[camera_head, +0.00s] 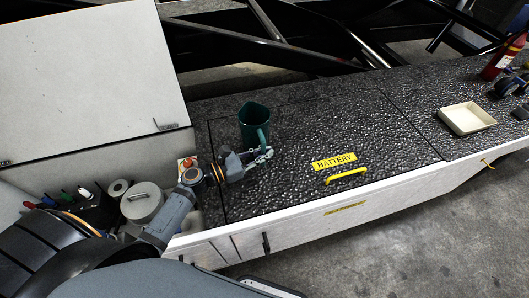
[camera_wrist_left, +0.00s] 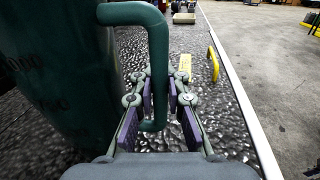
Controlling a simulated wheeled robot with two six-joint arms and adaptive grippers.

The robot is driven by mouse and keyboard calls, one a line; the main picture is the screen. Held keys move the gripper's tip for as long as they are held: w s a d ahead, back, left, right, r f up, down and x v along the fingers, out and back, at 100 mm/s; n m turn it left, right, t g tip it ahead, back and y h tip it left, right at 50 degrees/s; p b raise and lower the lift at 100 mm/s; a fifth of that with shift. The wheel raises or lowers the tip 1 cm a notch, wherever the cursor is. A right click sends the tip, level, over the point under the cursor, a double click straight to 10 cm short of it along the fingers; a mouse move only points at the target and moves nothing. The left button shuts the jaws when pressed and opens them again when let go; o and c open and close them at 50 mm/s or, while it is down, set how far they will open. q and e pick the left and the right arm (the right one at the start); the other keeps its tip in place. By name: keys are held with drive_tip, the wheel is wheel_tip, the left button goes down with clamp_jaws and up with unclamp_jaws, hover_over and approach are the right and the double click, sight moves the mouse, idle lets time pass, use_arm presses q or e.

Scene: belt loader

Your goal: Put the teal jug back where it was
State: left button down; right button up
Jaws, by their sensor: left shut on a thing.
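The teal jug (camera_head: 253,118) is upright at the black textured deck, left of the yellow battery label. Its body fills the left side of the left wrist view (camera_wrist_left: 62,75), with its handle (camera_wrist_left: 158,60) facing my gripper. My left gripper (camera_head: 266,156) comes in from the lower left. In the left wrist view its fingers (camera_wrist_left: 158,103) stand on both sides of the handle's lower part and hold it. I cannot tell whether the jug's base touches the deck. My right gripper is not in view.
A cream tray (camera_head: 443,121) lies on the deck at right, near a red extinguisher (camera_head: 503,55). A yellow handle (camera_head: 346,176) stands up from the battery cover. An open bin with a grey canister (camera_head: 142,203) lies left.

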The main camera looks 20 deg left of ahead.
use_arm(q)
drive_tip(key=c, duration=1.3)
unclamp_jaws()
drive_tip(key=shift+c, duration=0.2)
drive_tip(key=p+v, duration=0.1)
drive_tip(key=v, duration=1.1)
drive_tip(key=shift+r, duration=0.2)
